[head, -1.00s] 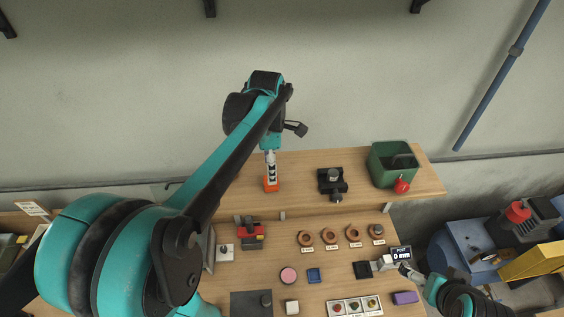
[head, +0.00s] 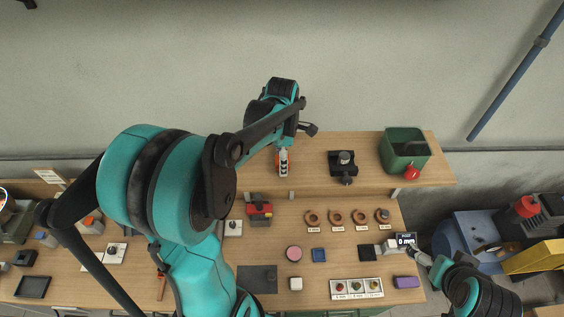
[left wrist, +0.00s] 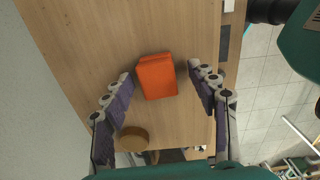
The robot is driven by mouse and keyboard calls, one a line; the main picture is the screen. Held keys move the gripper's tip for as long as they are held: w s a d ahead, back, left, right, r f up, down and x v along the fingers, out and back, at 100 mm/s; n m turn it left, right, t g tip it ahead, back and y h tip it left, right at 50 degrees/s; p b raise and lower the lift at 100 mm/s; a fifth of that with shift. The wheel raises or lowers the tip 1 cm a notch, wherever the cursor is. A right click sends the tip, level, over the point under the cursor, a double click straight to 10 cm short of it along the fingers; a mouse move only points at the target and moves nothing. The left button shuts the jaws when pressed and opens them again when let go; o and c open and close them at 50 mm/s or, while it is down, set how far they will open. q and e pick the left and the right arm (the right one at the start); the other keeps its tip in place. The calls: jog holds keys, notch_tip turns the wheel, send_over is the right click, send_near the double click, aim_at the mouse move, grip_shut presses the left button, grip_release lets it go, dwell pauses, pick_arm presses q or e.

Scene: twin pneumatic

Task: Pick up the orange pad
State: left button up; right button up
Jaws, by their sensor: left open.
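The orange pad (left wrist: 157,77) lies on the wooden surface in the left wrist view, a flat orange block between and a little beyond my left fingertips. My left gripper (left wrist: 160,75) is open around it, with a gap on both sides and no visible contact. In the head view the left gripper (head: 283,157) is over the raised back shelf, with orange showing at the fingers, mostly hidden. My right gripper (head: 412,250) is at the lower right beside the display block; its fingers are too small to read.
A black fixture (head: 343,166) and a green bin (head: 404,151) with a red part stand on the shelf to the right. A round brown disc (left wrist: 134,138) lies near the left finger. Copper rings (head: 336,217) and small blocks fill the lower bench.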

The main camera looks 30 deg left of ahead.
pick_arm(q)
jog(key=shift+w, duration=0.2)
jog(key=c, duration=1.2)
jog(key=shift+s, duration=0.1)
jog(key=shift+c, duration=0.2)
jog(key=shift+r, duration=0.1)
jog(key=shift+r, duration=0.2)
notch_tip(320, 180, up, 4)
jog(key=shift+d+f+b, duration=0.1)
jog(key=shift+f+b, duration=0.05)
jog(key=shift+b, duration=0.2)
jog(key=d+r+b, duration=0.1)
jog(key=d+r, duration=0.5)
jog(key=d, duration=0.5)
jog(key=shift+s+d+r, duration=0.25)
jog(key=shift+r, duration=0.1)
jog(key=o, duration=0.4)
jog(key=shift+c, duration=1.4)
